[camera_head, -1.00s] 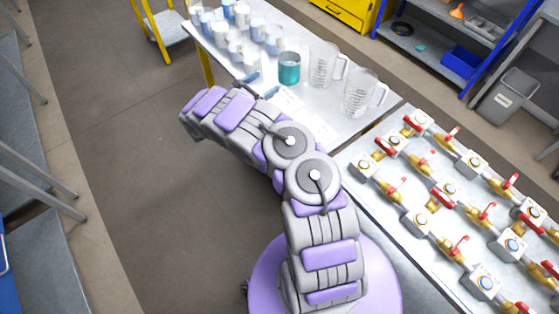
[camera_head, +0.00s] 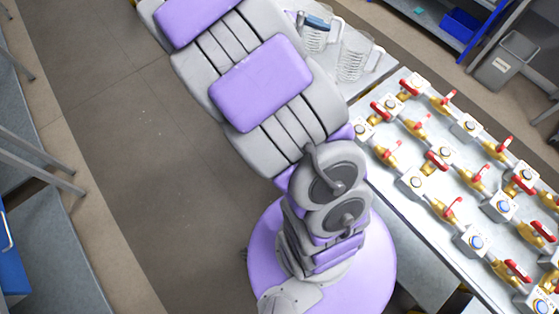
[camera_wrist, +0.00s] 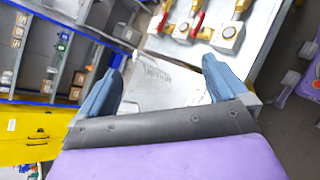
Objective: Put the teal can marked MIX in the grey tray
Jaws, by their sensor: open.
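My gripper (camera_wrist: 163,66) is open, with its two blue fingers apart and nothing held between them. In the head view a blue finger (camera_head: 317,22) shows beside the jugs, partly behind my arm. I cannot make out the teal can in either current view; my arm covers that part of the table in the head view. I cannot make out a grey tray.
Two clear jugs, one of them here (camera_head: 354,57), stand on the metal table. A table of brass valves with red handles (camera_head: 437,158) is at the right. A grey bin (camera_head: 507,60) and a blue bin (camera_head: 462,25) are at the back right.

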